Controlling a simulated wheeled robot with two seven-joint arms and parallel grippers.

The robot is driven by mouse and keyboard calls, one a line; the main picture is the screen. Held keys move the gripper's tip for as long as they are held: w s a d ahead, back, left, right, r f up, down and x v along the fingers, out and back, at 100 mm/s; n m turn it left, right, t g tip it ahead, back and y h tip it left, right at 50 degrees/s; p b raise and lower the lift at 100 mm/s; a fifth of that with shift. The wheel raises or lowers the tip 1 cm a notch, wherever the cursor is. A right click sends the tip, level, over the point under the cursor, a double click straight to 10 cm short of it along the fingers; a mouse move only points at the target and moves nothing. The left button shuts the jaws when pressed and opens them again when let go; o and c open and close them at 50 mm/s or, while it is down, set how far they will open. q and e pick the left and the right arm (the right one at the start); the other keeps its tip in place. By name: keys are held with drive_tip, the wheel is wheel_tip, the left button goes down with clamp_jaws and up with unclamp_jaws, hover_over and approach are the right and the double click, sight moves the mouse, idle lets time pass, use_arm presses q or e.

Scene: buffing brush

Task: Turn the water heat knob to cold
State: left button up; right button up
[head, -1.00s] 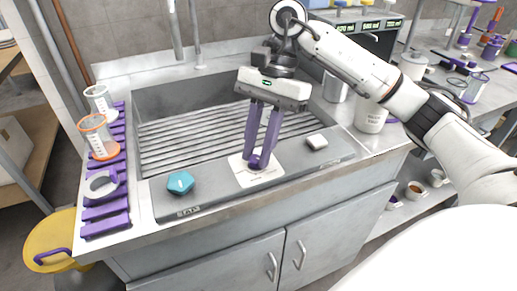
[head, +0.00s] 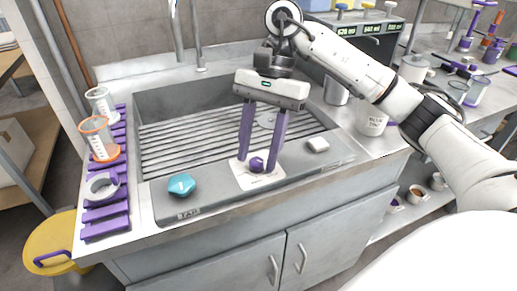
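A small purple knob (head: 257,165) sits on a white square plate (head: 248,182) on the sink's front ledge. My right gripper (head: 257,164) reaches down from above with its two purple fingers spread. The fingertips are on either side of the knob, with a gap showing between them and it. Whether a fingertip touches the plate I cannot tell. The plate's print is too small to read, so I cannot tell which way the knob points. My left gripper is not in view.
A teal knob (head: 181,185) sits left on the same ledge, above a small label. A white block (head: 317,145) lies to the right. The ribbed sink basin (head: 180,140) is behind. A purple rack (head: 106,222) with cups stands left; a white tub (head: 371,121) stands right.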

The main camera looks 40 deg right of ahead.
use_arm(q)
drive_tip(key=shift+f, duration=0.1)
use_arm(e)
drive_tip(key=shift+r, duration=0.1)
use_arm(q)
drive_tip(key=p, duration=0.1)
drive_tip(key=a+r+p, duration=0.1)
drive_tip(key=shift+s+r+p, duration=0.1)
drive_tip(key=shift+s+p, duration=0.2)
use_arm(e)
drive_tip(key=v, duration=1)
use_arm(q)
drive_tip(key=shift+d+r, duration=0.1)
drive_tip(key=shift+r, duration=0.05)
use_arm(e)
drive_tip(key=shift+d, duration=0.1)
